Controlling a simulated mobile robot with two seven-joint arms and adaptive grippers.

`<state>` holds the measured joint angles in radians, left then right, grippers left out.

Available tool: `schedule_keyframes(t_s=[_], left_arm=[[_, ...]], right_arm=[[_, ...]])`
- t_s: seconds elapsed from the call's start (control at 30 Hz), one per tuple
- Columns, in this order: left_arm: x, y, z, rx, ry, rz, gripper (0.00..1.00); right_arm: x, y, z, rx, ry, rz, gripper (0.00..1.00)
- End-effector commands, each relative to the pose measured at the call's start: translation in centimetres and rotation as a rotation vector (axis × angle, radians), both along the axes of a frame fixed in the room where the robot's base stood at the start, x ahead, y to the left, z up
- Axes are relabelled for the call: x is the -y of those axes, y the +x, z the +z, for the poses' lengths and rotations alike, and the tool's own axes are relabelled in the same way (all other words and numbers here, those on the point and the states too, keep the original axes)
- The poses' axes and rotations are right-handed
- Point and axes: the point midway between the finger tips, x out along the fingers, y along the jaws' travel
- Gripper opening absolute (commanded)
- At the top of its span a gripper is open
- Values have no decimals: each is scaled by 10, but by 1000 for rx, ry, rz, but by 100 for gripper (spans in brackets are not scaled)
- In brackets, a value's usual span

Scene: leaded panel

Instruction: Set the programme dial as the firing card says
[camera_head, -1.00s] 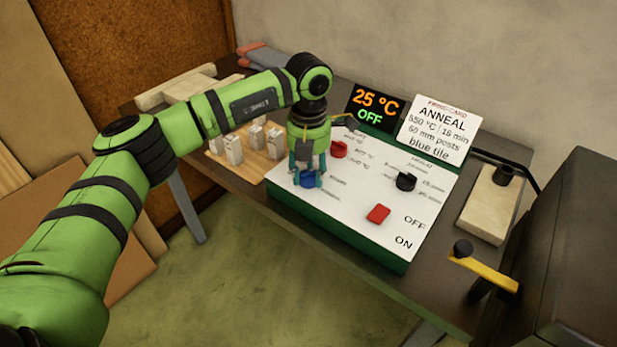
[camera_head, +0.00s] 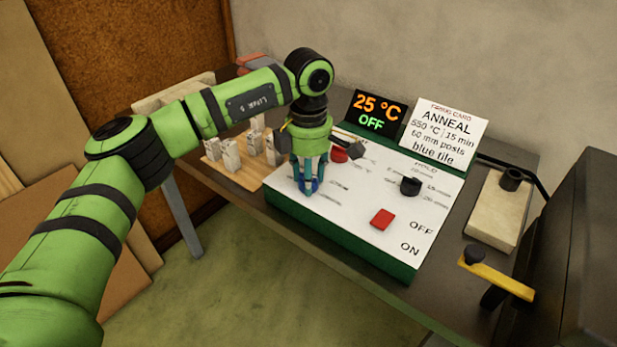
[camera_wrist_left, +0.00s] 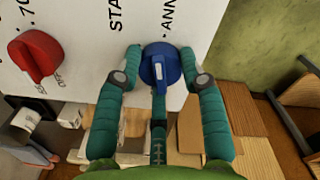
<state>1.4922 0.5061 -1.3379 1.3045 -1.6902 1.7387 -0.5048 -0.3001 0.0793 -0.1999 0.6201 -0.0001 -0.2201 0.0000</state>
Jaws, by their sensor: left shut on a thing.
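The programme dial is a blue knob (camera_head: 306,185) at the left of the white control panel (camera_head: 345,205). In the left wrist view the blue dial (camera_wrist_left: 160,68) shows a white pointer mark, with the words "STA..." and "ANN..." partly visible beyond it. My left gripper (camera_head: 308,184) points down and is shut on the dial, one finger on each side. The left wrist view also shows my left gripper (camera_wrist_left: 160,76). The firing card (camera_head: 444,135) reads ANNEAL, 550 °C, 15 min, 60 mm posts, blue tile. My right gripper is out of view.
A red knob (camera_head: 339,153), a black knob (camera_head: 410,187) and a red switch (camera_head: 382,219) by OFF and ON are on the panel. The display (camera_head: 376,112) reads 25 °C OFF. Pale posts (camera_head: 230,155) stand left; a yellow lever (camera_head: 503,276) is at right.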

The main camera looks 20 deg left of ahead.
Motion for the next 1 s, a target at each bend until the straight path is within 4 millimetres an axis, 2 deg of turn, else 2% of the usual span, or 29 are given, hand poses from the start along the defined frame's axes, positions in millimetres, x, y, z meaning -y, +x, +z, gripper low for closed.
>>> schedule_keyframes(t_s=[0.4,1.0], left_arm=[[0,-2,-3,-10,3,-219,7],[0,-2,-3,-10,3,-260,8]], right_arm=[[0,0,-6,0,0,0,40],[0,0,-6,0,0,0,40]])
